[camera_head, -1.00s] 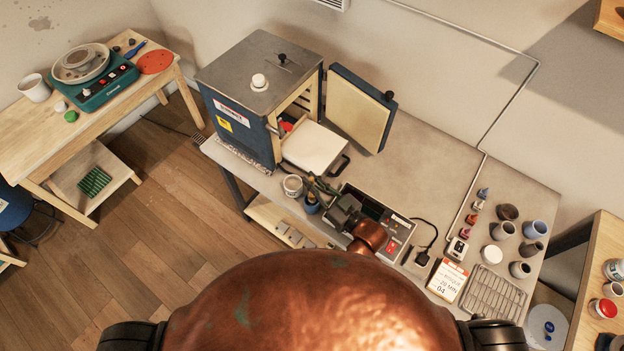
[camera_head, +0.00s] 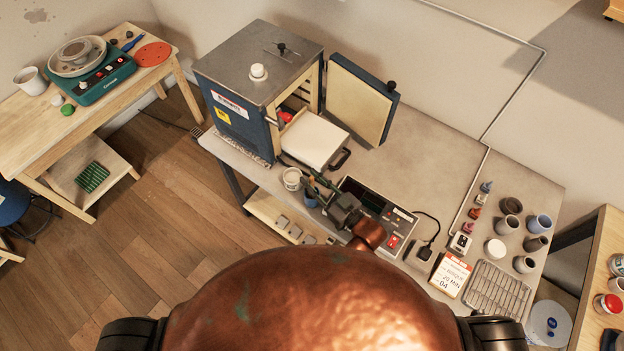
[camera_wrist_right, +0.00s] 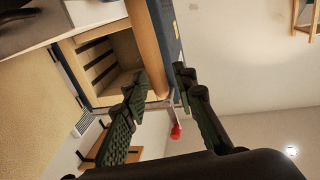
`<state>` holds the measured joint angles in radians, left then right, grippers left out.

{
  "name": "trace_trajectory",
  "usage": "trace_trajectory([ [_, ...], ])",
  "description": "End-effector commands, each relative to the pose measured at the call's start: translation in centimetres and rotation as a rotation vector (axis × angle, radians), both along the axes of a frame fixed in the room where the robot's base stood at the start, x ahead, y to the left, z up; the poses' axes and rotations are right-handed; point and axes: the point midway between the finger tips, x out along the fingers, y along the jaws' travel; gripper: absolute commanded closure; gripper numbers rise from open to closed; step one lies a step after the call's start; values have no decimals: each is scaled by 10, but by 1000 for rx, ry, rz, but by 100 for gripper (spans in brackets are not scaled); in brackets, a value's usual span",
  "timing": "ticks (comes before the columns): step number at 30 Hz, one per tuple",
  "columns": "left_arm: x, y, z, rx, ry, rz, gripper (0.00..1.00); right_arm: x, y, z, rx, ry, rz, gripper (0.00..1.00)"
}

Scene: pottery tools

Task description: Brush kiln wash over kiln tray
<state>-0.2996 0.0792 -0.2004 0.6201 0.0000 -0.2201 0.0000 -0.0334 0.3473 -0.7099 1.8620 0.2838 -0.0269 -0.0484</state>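The kiln tray (camera_head: 312,138) is a pale flat slab sticking out of the open kiln (camera_head: 236,112), with a dark handle at its front right. A white pot (camera_head: 291,179) and a small blue cup (camera_head: 310,201) stand in front of it near the table edge. My right gripper (camera_head: 314,181) is just above the blue cup, its dark green fingers partly covering it. In the right wrist view, the fingers of the right gripper (camera_wrist_right: 160,82) are apart and no held object is clear between them. I cannot make out a brush. My left gripper is not in view.
The kiln door (camera_head: 358,100) stands open right of the tray. A control box (camera_head: 376,206) is beside my right gripper. Several small pots and a wire rack (camera_head: 497,288) stand at the right. The table behind the control box is clear.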

Motion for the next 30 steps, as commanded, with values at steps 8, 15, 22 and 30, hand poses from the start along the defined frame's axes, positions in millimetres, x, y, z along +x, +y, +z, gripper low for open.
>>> trace_trajectory([
  [8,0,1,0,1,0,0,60,0,0,0,-1,1,0,68],
  [15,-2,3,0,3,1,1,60,-11,-11,-1,-1,1,-1,68],
  [22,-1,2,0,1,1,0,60,-46,-43,-2,-3,4,0,68],
  [30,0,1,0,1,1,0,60,-79,-73,-1,-1,1,-1,68],
])
